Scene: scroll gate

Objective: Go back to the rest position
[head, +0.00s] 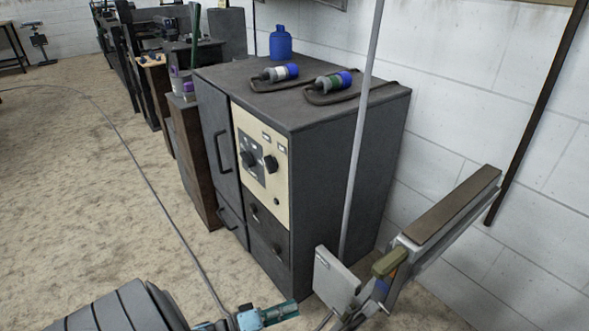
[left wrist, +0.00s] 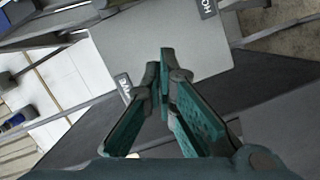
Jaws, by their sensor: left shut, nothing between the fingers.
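My left gripper (head: 290,310) shows at the bottom of the head view, teal and partly cut off by the frame edge. In the left wrist view its two teal fingers (left wrist: 164,62) meet at the tips with nothing between them. A light grey panel (head: 336,282) stands just to the right of the gripper. In the left wrist view a grey panel (left wrist: 205,40) lies beyond the fingers, with dark labels only partly readable. My right gripper is in neither view.
A dark cabinet (head: 345,150) with knobs and handles stands ahead, with a blue bottle (head: 281,43) on top. A thin pole (head: 361,120) rises before it. A long beam (head: 455,205) extends right towards the white wall. Open floor (head: 70,200) lies left, crossed by a cable.

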